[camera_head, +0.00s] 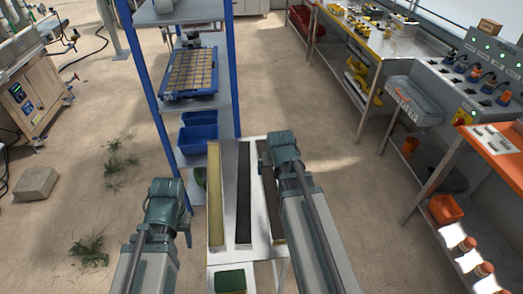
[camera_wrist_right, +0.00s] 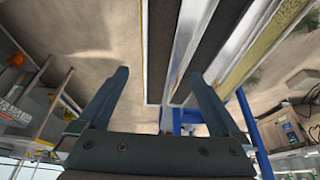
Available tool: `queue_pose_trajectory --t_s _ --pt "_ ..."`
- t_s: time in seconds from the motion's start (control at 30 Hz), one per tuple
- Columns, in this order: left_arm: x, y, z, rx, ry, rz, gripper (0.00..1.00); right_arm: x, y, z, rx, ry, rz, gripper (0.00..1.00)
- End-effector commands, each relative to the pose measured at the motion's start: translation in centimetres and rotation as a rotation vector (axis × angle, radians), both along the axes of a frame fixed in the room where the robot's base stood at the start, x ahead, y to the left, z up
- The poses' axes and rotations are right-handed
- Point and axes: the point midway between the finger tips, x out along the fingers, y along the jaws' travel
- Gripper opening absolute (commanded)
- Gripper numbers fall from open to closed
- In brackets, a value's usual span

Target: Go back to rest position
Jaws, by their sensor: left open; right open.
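My left gripper (camera_head: 166,200) is at the lower left of the head view, left of the narrow white table (camera_head: 215,257). It is open, and its fingertips are mostly hidden by the wrist. My right gripper (camera_wrist_right: 160,77) is open, with both fingers apart and nothing between them in the right wrist view. In the head view its arm (camera_head: 300,190) reaches over the right side of the white table and hides part of it.
Long strips lie on the white table, one yellow-green (camera_head: 215,195) and others dark (camera_head: 244,200). A blue-framed shelf (camera_head: 155,95) stands behind, with a blue seed tray (camera_head: 190,92). Workbenches (camera_head: 375,45) line the right. A grey block (camera_head: 37,184) lies on the floor.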

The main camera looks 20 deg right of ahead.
Motion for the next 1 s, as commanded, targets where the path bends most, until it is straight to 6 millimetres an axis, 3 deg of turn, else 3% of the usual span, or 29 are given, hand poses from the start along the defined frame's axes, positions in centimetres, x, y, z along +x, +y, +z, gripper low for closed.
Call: queue_pose_trajectory --t_s 0.17,0.27,0.37,0.5,0.7,0.83,1.0 --pt "0.0 0.0 0.0 0.000 0.000 0.000 0.50 0.0 0.3 -0.1 0.001 0.004 0.006 1.00" --pt "0.0 0.0 0.1 0.000 0.000 0.000 0.50 -0.6 2.6 -0.2 0.000 0.035 0.049 1.00" --pt "0.0 0.0 0.4 0.000 0.000 0.000 0.50 -2.2 7.1 -0.4 -0.006 0.106 0.143 1.00" --pt "0.0 0.0 0.8 0.000 0.000 0.000 0.50 -5.7 13.9 -0.6 -0.029 0.230 0.298 1.00" --pt "0.0 0.0 1.2 0.000 0.000 0.000 0.50 -11.0 20.3 -0.4 -0.077 0.375 0.470 1.00" --pt "0.0 0.0 1.3 0.000 0.000 0.000 0.50 -13.1 22.2 -0.3 -0.103 0.429 0.531 1.00" --pt "0.0 0.0 1.3 0.000 0.000 0.000 0.50 -14.0 22.9 -0.2 -0.115 0.454 0.557 1.00"
